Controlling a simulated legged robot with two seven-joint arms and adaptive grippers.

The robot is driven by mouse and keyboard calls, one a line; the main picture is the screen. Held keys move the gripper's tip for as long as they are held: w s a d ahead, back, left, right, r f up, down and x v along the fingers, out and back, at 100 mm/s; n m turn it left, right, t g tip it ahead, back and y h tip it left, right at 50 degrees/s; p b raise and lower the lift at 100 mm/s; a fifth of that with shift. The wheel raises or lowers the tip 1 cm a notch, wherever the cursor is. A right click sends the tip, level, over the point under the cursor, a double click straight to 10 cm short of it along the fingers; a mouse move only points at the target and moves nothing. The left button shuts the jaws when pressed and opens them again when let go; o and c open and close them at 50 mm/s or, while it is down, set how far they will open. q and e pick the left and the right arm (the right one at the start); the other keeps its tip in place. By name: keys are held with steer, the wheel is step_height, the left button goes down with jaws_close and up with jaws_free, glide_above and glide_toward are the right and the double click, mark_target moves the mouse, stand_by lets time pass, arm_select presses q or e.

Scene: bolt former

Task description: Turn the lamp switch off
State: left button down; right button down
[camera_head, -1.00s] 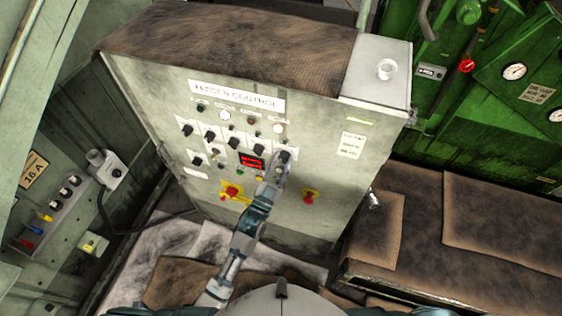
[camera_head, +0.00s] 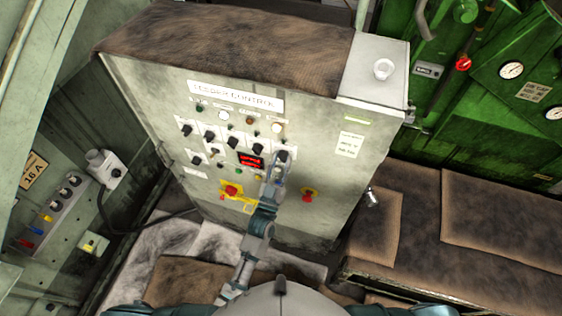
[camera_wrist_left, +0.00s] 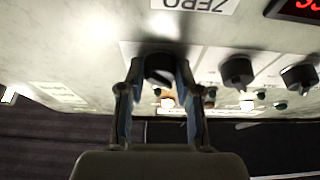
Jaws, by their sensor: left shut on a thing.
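The feeder control cabinet (camera_head: 300,220) stands in front of me with rows of dark rotary switches, small lamps and a red display (camera_head: 250,161) on its panel. My left gripper (camera_head: 279,161) reaches the rightmost switch of the lower row. In the left wrist view my left gripper (camera_wrist_left: 159,75) has its two fingers on either side of a black rotary knob (camera_wrist_left: 159,66) and is shut on it. The fingers partly hide the knob. Its label and exact pointer direction cannot be read. My right gripper is not seen.
A green machine with gauges (camera_head: 511,70) stands at the right. A socket panel (camera_head: 50,215) is at the left. Brown cloth covers the bench (camera_head: 480,225).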

arm_select(q)
steer(key=shift+d+f, duration=0.1)
steer(key=shift+f, duration=0.3)
steer(key=c, duration=0.8)
jaws_free()
steer(key=shift+r, duration=0.15)
steer(key=v, duration=1.2)
